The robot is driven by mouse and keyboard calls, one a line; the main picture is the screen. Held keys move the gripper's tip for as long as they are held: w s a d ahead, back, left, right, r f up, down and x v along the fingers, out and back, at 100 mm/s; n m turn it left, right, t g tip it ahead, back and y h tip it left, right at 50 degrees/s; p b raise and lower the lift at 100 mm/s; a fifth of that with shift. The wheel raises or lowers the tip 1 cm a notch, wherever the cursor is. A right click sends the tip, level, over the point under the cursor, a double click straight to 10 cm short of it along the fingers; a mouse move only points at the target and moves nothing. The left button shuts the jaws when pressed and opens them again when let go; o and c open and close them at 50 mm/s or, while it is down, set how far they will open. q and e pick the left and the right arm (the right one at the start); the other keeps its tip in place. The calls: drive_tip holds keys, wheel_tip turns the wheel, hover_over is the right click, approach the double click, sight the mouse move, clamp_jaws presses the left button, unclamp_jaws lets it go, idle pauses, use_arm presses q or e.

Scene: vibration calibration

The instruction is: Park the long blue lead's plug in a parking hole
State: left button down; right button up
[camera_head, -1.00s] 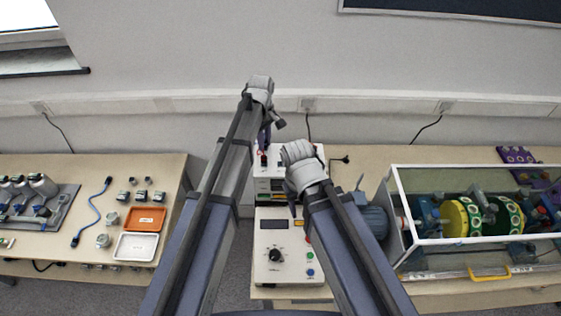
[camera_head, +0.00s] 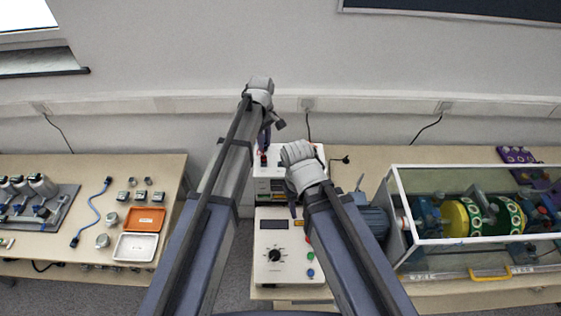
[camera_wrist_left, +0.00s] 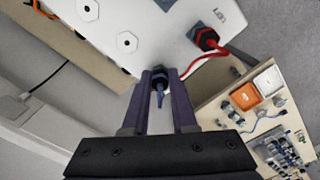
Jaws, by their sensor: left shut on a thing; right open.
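The long blue lead's plug (camera_wrist_left: 160,77) shows in the left wrist view between the two dark purple fingers of my left gripper (camera_wrist_left: 163,84), which is shut on it. The plug is over the lower edge of a white panel (camera_wrist_left: 150,30); I cannot tell whether its tip is in a hole. Two holes with hexagonal rims, one (camera_wrist_left: 127,42) nearer and one (camera_wrist_left: 87,10) farther, show up-left of the plug. In the head view my left gripper (camera_head: 265,140) is above the rear white unit (camera_head: 268,184). My right gripper (camera_head: 294,208) is open beside it, partly hidden by its wrist.
A white instrument with a knob (camera_head: 285,255) stands in front. A clear-walled rig (camera_head: 480,250) stands right. A left table holds trays, including an orange one (camera_head: 145,219).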

use_arm(q)
drive_tip(key=c, duration=0.6)
unclamp_jaws()
drive_tip(key=shift+r+p, duration=2.5)
drive_tip(key=shift+p, duration=0.05)
drive_tip(key=shift+f, duration=0.1)
